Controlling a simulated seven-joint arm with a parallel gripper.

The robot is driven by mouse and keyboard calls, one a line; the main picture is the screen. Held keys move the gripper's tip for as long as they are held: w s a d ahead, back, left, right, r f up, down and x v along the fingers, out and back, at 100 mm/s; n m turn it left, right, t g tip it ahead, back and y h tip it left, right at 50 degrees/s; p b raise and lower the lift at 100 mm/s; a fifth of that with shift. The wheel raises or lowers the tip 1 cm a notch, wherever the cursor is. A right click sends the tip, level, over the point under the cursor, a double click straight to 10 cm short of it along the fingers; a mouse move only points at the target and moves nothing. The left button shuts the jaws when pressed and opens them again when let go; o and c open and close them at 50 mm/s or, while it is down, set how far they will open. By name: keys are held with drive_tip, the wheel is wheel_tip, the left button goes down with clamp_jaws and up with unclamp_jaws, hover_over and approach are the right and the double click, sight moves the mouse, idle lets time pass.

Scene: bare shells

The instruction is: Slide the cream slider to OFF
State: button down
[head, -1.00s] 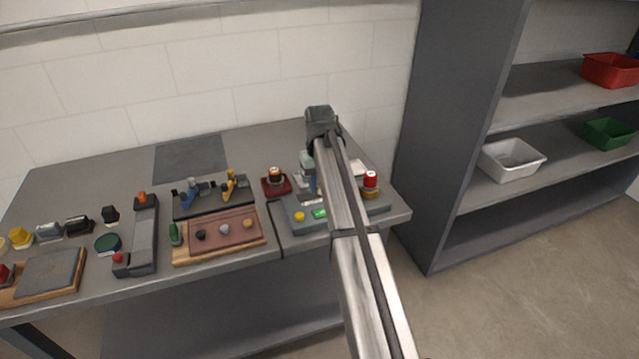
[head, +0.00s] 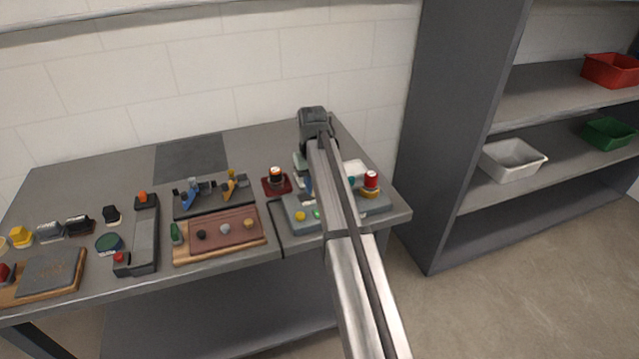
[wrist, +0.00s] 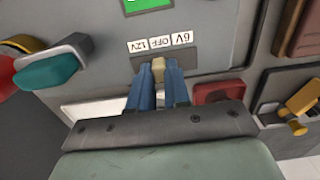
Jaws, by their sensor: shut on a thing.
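The cream slider (wrist: 158,68) sits in a dark slot on a grey panel (wrist: 205,20), in the wrist view. White labels above the slot read 12V, OFF (wrist: 160,42) and 6V. The slider stands about below the OFF label, near the middle of the slot. My gripper (wrist: 159,74) has its two blue fingers closed on either side of the slider. In the head view my gripper (head: 308,185) is over the grey-blue panel at the right end of the table. My arm hides the slider there.
A teal knob (wrist: 48,70) is left of my fingers in the wrist view, and a red block (wrist: 218,92) is close on the right. In the head view, a red button (head: 370,179) stands right of my arm and a yellow button (head: 300,216) left of it.

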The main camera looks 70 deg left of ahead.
drive_tip(key=shift+s, duration=0.3)
drive_tip(key=c, duration=1.1)
unclamp_jaws()
drive_tip(key=shift+r, duration=0.1)
wheel_tip(320, 180, up, 14)
drive_tip(key=shift+f, duration=0.15)
